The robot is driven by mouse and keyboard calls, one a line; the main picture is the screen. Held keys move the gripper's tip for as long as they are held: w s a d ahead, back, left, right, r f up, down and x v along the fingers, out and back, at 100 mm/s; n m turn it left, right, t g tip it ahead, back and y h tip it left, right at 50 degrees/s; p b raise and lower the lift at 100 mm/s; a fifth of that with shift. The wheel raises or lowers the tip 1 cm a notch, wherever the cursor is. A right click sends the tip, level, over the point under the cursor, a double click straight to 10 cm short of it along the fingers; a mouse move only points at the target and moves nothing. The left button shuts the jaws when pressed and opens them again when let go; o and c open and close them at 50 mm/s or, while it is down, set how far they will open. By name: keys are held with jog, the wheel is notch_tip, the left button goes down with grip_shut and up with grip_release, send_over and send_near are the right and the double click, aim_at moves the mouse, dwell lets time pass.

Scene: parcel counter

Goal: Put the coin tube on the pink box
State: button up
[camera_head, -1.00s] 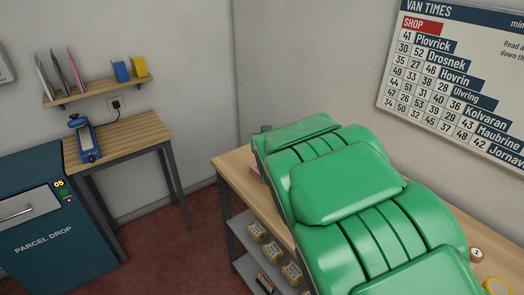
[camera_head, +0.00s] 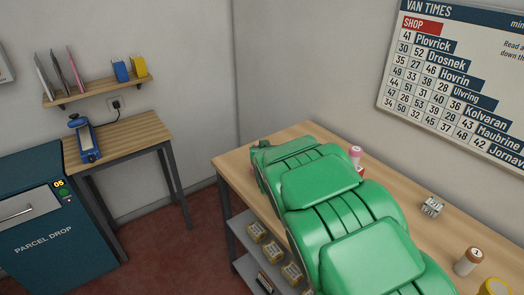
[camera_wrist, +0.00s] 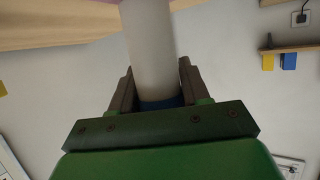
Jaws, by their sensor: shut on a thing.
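The coin tube is a white cylinder (camera_wrist: 150,45) with a blue band at the end nearest my palm. It is held between the two jaws of my gripper (camera_wrist: 150,90) in the wrist view. Its far end runs out of the top of that view. In the head view my green arm covers the jaws and the held tube. A thin pinkish strip (camera_wrist: 95,2) shows at the top edge of the wrist view; it may be the pink box, but I cannot tell. No pink box shows clearly in the head view.
The wooden counter (camera_head: 400,190) stands against the wall. On it are a pink-topped cylinder (camera_head: 355,153), a small printed block (camera_head: 432,206), a brown-topped cylinder (camera_head: 468,261) and a yellow ring (camera_head: 495,287).

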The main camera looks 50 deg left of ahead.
jog(key=shift+f, duration=0.2)
jog(key=shift+f, duration=0.15)
jog(key=o, duration=1.2)
jog(key=shift+s+d+r, duration=0.2)
jog(key=shift+d+r, duration=0.15)
jog(key=shift+v, duration=5.6)
